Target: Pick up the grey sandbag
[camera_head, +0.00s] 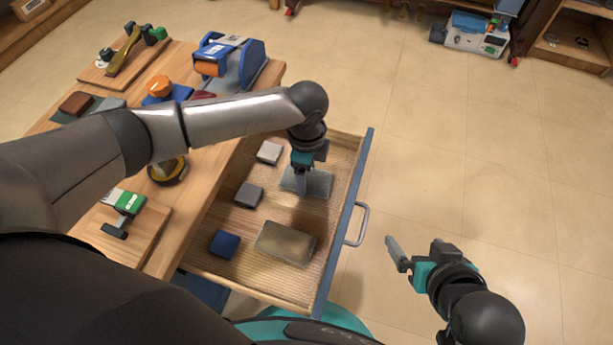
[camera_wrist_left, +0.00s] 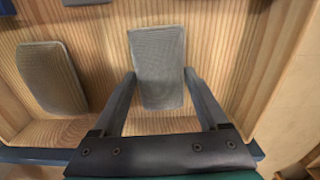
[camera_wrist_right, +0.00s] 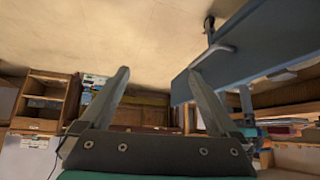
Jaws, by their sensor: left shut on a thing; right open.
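The grey sandbag (camera_head: 319,184) is a flat grey pad in the open drawer, near the drawer's front side. My left gripper (camera_head: 302,190) reaches down over it from above and partly hides it. In the left wrist view the grey sandbag (camera_wrist_left: 158,65) lies between the two fingers, and my left gripper (camera_wrist_left: 158,85) is shut on it. I cannot tell whether the bag is clear of the drawer floor. My right gripper (camera_head: 397,262) is open and empty, outside the drawer; its spread fingers show in the right wrist view (camera_wrist_right: 160,85).
The wooden drawer also holds a brownish bag (camera_head: 285,243), a dark blue block (camera_head: 225,243), a grey block (camera_head: 248,195) and a light block (camera_head: 269,152). The drawer front with its handle (camera_head: 361,225) stands near my right gripper. The workbench (camera_head: 196,222) carries several tools.

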